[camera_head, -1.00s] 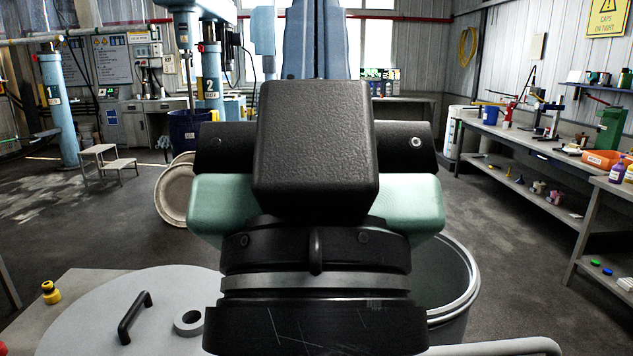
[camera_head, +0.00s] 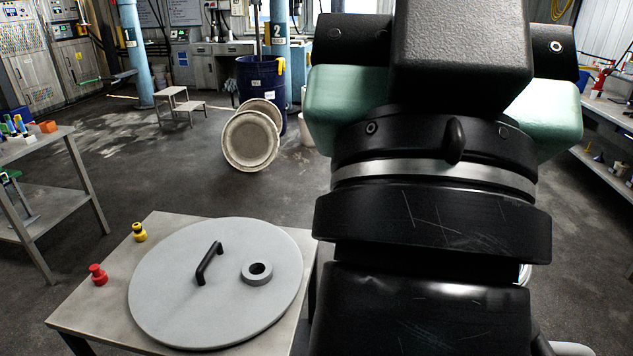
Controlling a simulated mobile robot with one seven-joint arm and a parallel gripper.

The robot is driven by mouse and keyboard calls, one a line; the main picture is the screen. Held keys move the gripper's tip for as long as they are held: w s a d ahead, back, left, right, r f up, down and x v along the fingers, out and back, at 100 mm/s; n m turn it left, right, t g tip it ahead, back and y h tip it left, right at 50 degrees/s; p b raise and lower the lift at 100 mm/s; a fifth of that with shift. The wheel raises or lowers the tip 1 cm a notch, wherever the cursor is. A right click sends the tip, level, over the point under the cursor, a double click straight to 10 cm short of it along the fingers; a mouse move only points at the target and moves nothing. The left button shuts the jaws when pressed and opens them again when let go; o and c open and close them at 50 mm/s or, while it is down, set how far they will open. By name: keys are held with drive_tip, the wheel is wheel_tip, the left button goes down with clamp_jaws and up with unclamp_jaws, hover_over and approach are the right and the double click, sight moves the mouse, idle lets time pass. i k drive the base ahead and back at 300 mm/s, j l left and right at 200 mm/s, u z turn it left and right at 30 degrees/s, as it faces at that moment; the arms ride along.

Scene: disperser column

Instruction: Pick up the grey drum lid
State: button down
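The grey drum lid (camera_head: 180,285) lies flat on a low table (camera_head: 85,318) at the lower left. It is round, with a black bar handle (camera_head: 208,263) standing up from its top and a raised grey ring (camera_head: 257,272) right of the handle. My arm fills the right half of the view, and my gripper's body (camera_head: 460,45) is at the top right, away from the lid and apart from it. The fingertips are hidden behind the gripper's body, so I cannot see whether they are open or shut.
A red cap (camera_head: 98,275) and a yellow cap (camera_head: 139,232) stand on the table left of the lid. A shelf unit (camera_head: 35,155) is at the far left. Floor between is clear.

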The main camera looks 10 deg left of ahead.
sight(212, 284)
drive_tip(key=i+j+u, duration=0.1)
drive_tip(key=i+j, duration=0.35)
drive_tip(key=j, duration=0.2)
drive_tip(key=i+j+u, duration=0.15)
drive_tip(key=i+j, duration=0.3)
drive_tip(key=j, duration=0.15)
